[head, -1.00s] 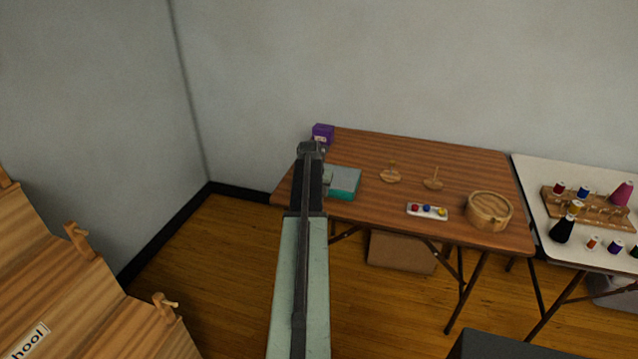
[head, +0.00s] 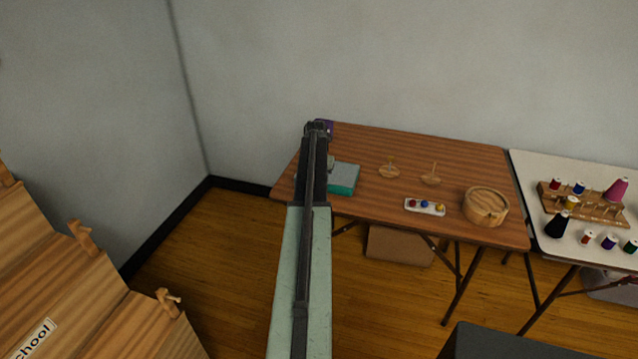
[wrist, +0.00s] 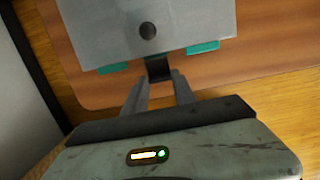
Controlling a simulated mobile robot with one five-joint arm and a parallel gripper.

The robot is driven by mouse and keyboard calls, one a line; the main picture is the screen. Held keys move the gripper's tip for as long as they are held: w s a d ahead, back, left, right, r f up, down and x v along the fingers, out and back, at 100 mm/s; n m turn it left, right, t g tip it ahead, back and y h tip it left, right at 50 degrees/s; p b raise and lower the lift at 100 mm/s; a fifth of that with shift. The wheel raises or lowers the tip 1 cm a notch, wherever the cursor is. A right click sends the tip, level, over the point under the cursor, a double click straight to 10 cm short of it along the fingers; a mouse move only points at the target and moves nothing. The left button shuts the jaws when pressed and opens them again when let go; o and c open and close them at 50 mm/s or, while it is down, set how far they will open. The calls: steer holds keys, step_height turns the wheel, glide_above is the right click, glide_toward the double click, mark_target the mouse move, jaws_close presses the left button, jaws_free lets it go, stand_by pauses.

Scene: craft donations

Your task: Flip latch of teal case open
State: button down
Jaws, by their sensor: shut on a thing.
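The teal case (head: 345,178) lies on the left part of the brown table, partly hidden behind my arm in the head view. In the wrist view its flat grey lid (wrist: 90,30) has a round dark knob, and teal strips of its body show below the lid's edge. A dark latch (wrist: 158,68) sits at the middle of that edge. My gripper (wrist: 160,80) is at this edge with a finger on either side of the latch, shut on it. In the head view my gripper (head: 319,128) is seen from behind, and its fingertips are hidden.
On the brown table (head: 440,155) are two wooden spinning-top-like pieces, a white tray (head: 425,207) of coloured balls and a round wooden box (head: 486,206). A white table (head: 535,175) with thread spools stands right.

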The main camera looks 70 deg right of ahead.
steer(key=c, duration=1)
jaws_free()
step_height(320, 180, up, 8)
steer(key=a+p, duration=0.1)
steer(key=p, duration=0.6)
steer(key=shift+f+p, duration=0.15)
steer(key=shift+p, duration=0.2)
steer(key=shift+a, duration=0.1)
